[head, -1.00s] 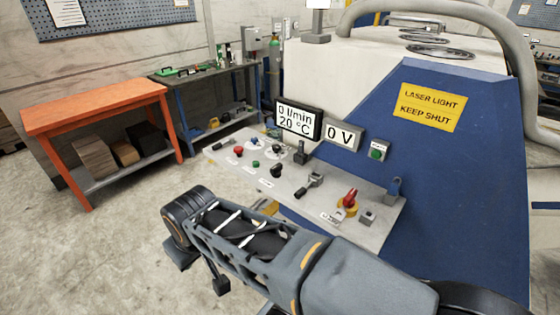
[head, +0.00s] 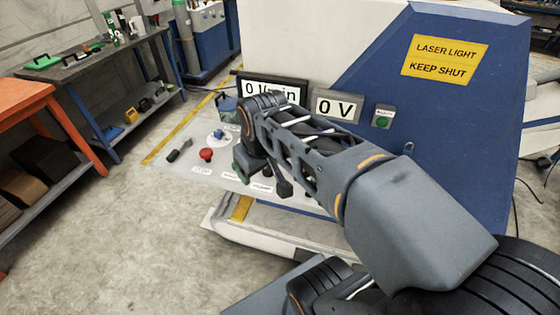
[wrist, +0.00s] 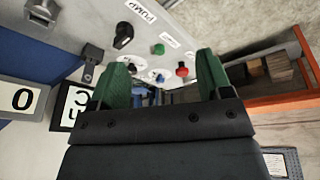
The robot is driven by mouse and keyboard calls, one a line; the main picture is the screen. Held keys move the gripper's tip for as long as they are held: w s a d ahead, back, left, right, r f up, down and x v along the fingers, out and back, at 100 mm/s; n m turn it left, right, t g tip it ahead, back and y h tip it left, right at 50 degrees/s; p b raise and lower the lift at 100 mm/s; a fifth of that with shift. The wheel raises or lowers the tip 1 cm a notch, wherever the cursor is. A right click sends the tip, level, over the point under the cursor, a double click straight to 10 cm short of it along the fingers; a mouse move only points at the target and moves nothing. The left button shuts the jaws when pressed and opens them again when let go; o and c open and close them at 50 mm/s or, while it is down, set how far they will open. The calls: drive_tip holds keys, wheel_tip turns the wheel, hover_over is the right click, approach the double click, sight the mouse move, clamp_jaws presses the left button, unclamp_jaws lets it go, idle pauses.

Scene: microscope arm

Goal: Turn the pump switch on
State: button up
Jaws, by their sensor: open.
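In the head view my gripper (head: 241,166) hangs over the panel; one green finger shows.
A green button (wrist: 158,48) and a red button (wrist: 182,70) sit near the knob. Displays (head: 336,106) stand along the panel's back, before the blue and white machine (head: 440,130). An orange table (head: 40,100) is at left, with open floor between.

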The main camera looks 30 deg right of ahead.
drive_tip(key=shift+o, duration=1.4)
drive_tip(key=w+d+n+g+b, duration=0.1)
drive_tip(key=w+d+n+b, duration=0.2)
drive_tip(key=w, duration=0.5)
drive_tip(key=d+f+b, duration=0.1)
drive_tip(key=b, duration=0.1)
drive_tip(key=shift+d+g+b, duration=0.15)
drive_tip(key=shift+g+b, duration=0.15)
drive_tip(key=shift+g, duration=0.1)
drive_tip(key=w+d+f+n+g+b, duration=0.1)
drive_tip(key=w+d+n+b, duration=0.2)
drive_tip(key=w+d+b, duration=0.15)
drive_tip(key=shift+n, duration=0.3)
wheel_tip(320, 180, down, 13)
drive_tip(key=shift+f+b, duration=0.1)
drive_tip(key=shift+b, duration=1.1)
drive_tip(key=shift+c, duration=0.3)
drive_tip(key=c, duration=0.9)
